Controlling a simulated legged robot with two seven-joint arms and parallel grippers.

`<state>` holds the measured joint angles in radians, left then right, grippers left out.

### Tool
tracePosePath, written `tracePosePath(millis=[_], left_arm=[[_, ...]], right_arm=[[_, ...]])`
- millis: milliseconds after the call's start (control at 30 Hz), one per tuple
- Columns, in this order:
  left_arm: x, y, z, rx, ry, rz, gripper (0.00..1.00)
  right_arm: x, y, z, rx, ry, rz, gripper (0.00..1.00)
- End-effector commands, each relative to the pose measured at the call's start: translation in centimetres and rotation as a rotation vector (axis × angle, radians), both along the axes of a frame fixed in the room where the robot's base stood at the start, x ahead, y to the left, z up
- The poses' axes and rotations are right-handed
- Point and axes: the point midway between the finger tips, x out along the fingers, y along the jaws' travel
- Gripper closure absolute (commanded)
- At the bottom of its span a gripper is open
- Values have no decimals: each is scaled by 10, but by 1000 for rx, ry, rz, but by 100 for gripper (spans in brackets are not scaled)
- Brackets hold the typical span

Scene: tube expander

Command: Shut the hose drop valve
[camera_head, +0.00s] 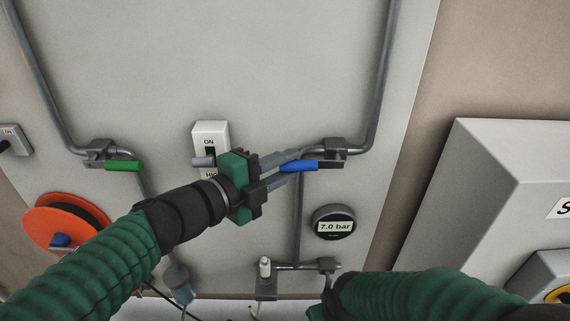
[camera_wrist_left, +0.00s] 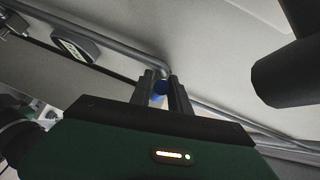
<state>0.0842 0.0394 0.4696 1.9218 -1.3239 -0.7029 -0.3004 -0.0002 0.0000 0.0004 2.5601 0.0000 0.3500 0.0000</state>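Two lever valves sit on the grey wall panel. One has a blue handle (camera_head: 302,166) on the right pipe. The other has a green handle (camera_head: 124,166) on the left pipe. Both handles lie about level and point away from or along their pipe bends. No label shows which is the hose drop valve. My left gripper (camera_head: 293,164) has its fingers on either side of the blue handle. The blue handle end also shows between the fingertips in the left wrist view (camera_wrist_left: 161,88). Whether they press on it is unclear. My right gripper (camera_head: 317,312) is at the bottom edge, its fingers hidden.
A white ON switch (camera_head: 211,138) is behind my left gripper. A gauge (camera_head: 334,223) reads 7.0 bar below the blue handle. An orange reel (camera_head: 62,224) is at left. A small pipe fitting (camera_head: 265,267) is low centre. A grey box (camera_head: 480,190) juts out at right.

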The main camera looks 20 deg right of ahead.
Motion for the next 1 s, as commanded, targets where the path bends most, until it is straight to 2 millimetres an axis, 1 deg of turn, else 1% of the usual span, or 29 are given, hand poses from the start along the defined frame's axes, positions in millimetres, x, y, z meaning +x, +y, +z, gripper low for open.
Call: tracePosePath(millis=[33, 133, 167, 1000], left_arm=[[-1, -1, 0, 0, -1, -2, 86], [-1, -3, 0, 1, 0, -2, 99], [-2, -3, 0, 1, -1, -2, 100], [-5, -9, 1, 1, -2, -13, 100]], right_arm=[[0, 0, 0, 0, 0, 0, 64], [0, 0, 0, 0, 0, 0, 64], [0, 0, 0, 0, 0, 0, 64], [0, 0, 0, 0, 0, 0, 64]])
